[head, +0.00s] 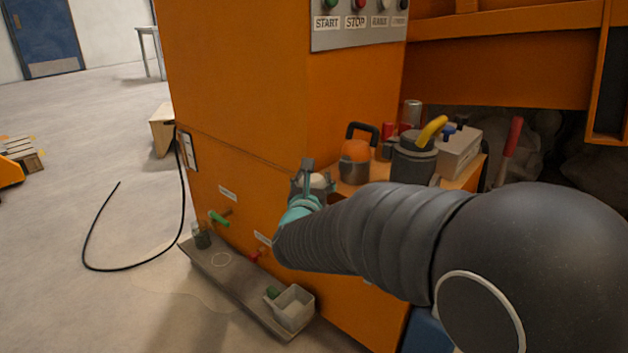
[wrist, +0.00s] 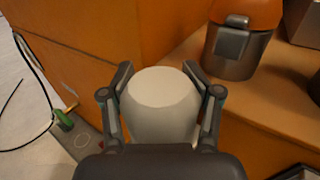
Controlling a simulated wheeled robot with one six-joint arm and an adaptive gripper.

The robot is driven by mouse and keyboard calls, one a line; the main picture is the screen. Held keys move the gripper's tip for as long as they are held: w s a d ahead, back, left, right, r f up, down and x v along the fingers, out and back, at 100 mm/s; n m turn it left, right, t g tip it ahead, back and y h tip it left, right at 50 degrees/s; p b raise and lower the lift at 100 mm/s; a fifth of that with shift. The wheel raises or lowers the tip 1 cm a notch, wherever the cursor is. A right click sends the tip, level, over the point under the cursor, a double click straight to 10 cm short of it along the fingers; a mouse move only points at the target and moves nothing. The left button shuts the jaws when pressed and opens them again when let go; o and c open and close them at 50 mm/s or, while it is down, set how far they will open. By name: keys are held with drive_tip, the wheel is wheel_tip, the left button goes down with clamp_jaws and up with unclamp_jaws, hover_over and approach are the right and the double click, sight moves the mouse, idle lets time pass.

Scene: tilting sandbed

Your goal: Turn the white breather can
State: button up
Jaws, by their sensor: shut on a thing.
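The white breather can (wrist: 160,105) sits between the two fingers of my gripper (wrist: 160,93) in the wrist view, near the corner of the orange cabinet. My gripper is shut on it, one finger on each side. In the head view my gripper (head: 314,180) is at the cabinet's front edge, beside the shelf. Only a small pale part of the can (head: 319,181) shows there, and my arm and fingers hide the rest. The wrist view does not show the can's lower end.
An orange-topped canister (head: 356,160) and a dark can with a yellow handle (head: 412,158) stand on the shelf right of my gripper. Below are green (head: 219,218) and red valve handles and a ledge with a white box (head: 293,307). A black hose lies on the floor at left.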

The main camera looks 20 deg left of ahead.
drive_tip(key=shift+s+a+n+g+y, duration=0.15)
drive_tip(key=shift+n+g+y, duration=0.1)
drive_tip(key=shift+n+y, duration=0.45)
drive_tip(key=shift+w+a+n+g+y, duration=0.1)
drive_tip(key=shift+n+g+y, duration=0.25)
drive_tip(key=shift+y, duration=0.65)
idle(2.6)
drive_tip(key=o, duration=1)
drive_tip(key=shift+s, duration=0.1)
drive_tip(key=v, duration=1.2)
drive_tip(key=shift+f, duration=0.15)
drive_tip(key=shift+c, duration=0.3)
